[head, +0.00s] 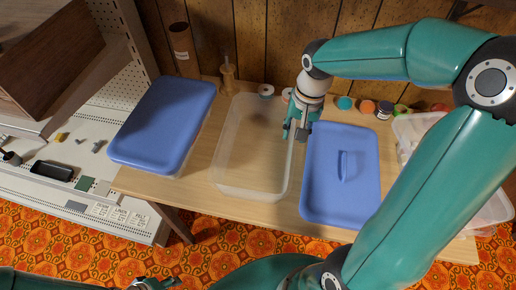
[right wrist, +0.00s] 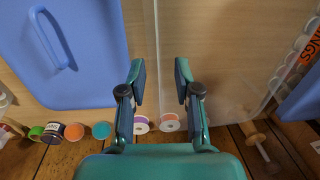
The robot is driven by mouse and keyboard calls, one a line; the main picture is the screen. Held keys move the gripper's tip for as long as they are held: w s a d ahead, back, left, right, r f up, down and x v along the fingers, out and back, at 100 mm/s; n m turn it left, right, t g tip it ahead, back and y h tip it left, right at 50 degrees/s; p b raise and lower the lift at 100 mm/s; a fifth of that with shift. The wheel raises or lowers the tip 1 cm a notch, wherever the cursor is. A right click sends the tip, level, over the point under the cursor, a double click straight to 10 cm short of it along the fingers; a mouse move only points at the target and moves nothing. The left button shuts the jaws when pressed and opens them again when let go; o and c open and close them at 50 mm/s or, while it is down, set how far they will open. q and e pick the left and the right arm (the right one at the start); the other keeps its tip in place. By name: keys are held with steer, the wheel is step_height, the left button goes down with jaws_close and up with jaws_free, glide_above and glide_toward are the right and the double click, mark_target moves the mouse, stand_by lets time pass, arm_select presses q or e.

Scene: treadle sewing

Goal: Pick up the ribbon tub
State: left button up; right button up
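An open, empty-looking clear tub (head: 250,193) stands on the wooden table, left of a loose blue lid (head: 325,185). No ribbon label is readable, so I cannot tell for sure that it is the ribbon tub. My right gripper (head: 296,134) points down at the tub's right wall. In the right wrist view my right gripper (right wrist: 158,80) is open, its fingers apart on either side of the wall line of the clear tub (right wrist: 215,45). Whether they touch the wall is unclear. My left gripper (head: 152,284) shows only partly at the bottom edge.
A tub with a blue lid (head: 165,115) stands on the left. Another clear tub (head: 483,212) with contents is at the right, partly behind my arm. Spools and jars, such as a teal one (head: 345,103), line the back edge. A wooden stand (head: 228,75) is behind.

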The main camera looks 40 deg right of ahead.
mark_target(289, 152)
step_height(289, 152, down, 3)
steer(key=shift+w+a+r, duration=0.1)
steer(key=shift+a+f, duration=0.15)
steer(key=shift+f, duration=1.3)
steer(key=shift+a+f, duration=0.15)
steer(key=shift+f, duration=1.3)
jaws_close()
